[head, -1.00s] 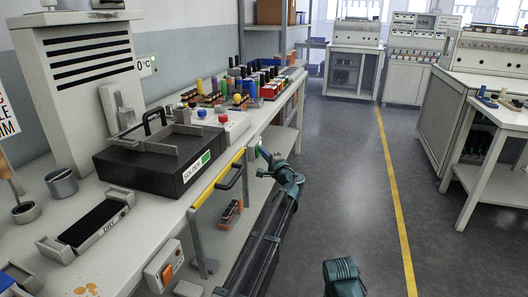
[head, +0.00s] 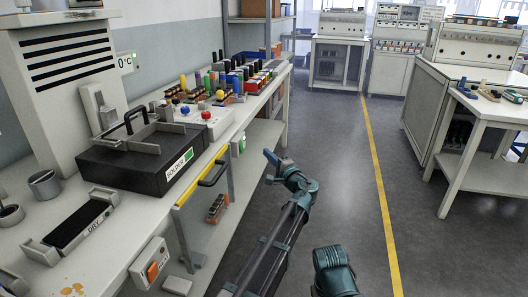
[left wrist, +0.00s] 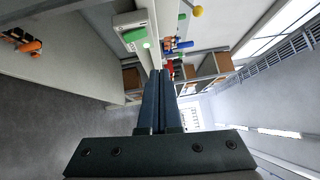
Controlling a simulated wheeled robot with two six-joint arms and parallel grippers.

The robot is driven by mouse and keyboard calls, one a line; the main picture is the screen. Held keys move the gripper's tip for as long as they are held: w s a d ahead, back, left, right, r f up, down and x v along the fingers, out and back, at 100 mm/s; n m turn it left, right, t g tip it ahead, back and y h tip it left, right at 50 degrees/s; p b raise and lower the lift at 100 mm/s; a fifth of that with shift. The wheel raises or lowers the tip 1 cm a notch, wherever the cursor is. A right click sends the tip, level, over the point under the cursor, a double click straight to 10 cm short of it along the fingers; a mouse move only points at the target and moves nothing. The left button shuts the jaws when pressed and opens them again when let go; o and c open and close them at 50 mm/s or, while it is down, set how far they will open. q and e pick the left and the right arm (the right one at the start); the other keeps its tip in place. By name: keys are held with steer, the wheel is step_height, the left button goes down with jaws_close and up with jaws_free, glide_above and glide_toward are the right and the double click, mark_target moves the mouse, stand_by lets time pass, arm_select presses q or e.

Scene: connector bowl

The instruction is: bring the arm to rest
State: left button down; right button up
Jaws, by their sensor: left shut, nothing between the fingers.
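My left gripper (head: 271,156) is shut and empty, held out over the aisle just right of the bench (head: 150,237). Its two dark fingers lie side by side in the left wrist view (left wrist: 161,78), with nothing between them. A teal part of my right arm (head: 333,270) shows at the bottom of the head view; the right gripper itself does not show.
The bench holds a black solder box (head: 143,160), a grey cup (head: 44,185), a dry tray (head: 80,222) and many coloured connectors. A white side table (head: 485,110) stands right. The aisle floor (head: 335,160) is clear.

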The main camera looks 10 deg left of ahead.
arm_select(q)
steer(key=shift+s+d, duration=0.15)
steer(key=s+a+f+n+g+h, duration=0.3)
steer(key=s+f+n+g, duration=0.15)
steer(key=s+f, duration=0.55)
steer(key=s+a+f+n+g+h, duration=0.3)
steer(key=s+a+f+n+g, duration=0.15)
steer(key=s+f, duration=0.5)
steer(key=s+d+f+n+g+h, duration=0.1)
steer(key=s+d+f+g+h, duration=0.2)
steer(key=s, duration=0.4)
steer(key=s+d+f+g+h, duration=0.1)
steer(key=s+d+h, duration=0.2)
steer(key=s+d, duration=0.3)
steer(key=s+d+m+g, duration=0.1)
steer(key=s+d+m, duration=0.3)
steer(key=s+d, duration=0.5)
step_height(320, 180, up, 31)
steer(key=w+d+p, duration=0.2)
steer(key=p, duration=2.9)
steer(key=shift+w+r, duration=0.15)
